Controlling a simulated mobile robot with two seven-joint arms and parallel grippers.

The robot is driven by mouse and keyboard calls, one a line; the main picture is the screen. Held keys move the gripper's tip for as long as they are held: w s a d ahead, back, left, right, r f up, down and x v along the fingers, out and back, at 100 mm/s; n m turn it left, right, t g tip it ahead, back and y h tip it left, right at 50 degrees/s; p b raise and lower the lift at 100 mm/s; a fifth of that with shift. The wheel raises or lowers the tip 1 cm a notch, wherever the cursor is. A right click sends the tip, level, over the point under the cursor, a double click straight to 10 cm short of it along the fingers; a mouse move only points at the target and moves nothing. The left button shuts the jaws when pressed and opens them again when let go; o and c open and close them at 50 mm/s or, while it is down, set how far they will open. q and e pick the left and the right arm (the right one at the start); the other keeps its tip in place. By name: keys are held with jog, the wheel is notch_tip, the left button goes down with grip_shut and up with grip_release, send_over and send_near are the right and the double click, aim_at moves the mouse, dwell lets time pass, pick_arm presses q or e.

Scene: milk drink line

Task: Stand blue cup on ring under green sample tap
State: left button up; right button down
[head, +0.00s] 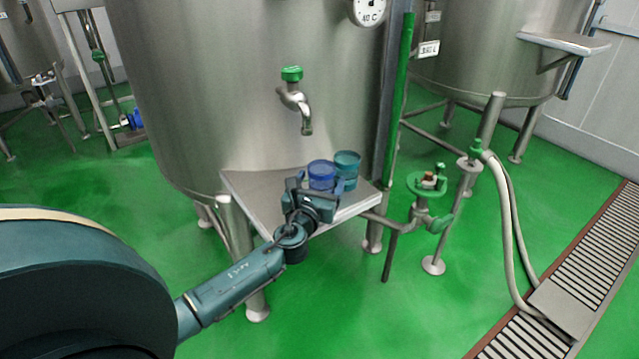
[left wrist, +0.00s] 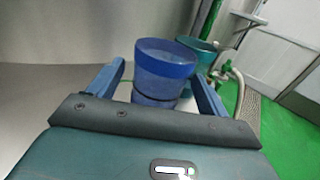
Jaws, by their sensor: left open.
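The blue cup (head: 321,174) stands upright on the steel shelf (head: 262,195) in front of the tank. The green-handled sample tap (head: 291,74) sticks out of the tank above the shelf, its spout up and left of the cup. My left gripper (head: 312,190) is open at the near side of the blue cup. In the left wrist view the blue cup (left wrist: 165,68) shows between the two spread fingers, with no clear grip on it. I cannot make out the ring on the shelf. My right gripper is not in view.
A teal cup (head: 347,162) stands close behind and right of the blue cup. A green vertical pipe (head: 399,100) rises right of the shelf, with a green valve (head: 428,184) beyond its right edge. The shelf's left part looks bare.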

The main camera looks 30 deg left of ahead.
pick_arm(q)
jog(key=c, duration=1.1)
jog(key=shift+o, duration=0.2)
jog(key=shift+s+a, duration=0.15)
jog(key=shift+a, duration=0.75)
jog(key=shift+s+a, duration=0.1)
jog(key=shift+a, duration=0.75)
jog(key=o, duration=1)
jog(key=shift+o, duration=0.2)
jog(key=v, duration=1.3)
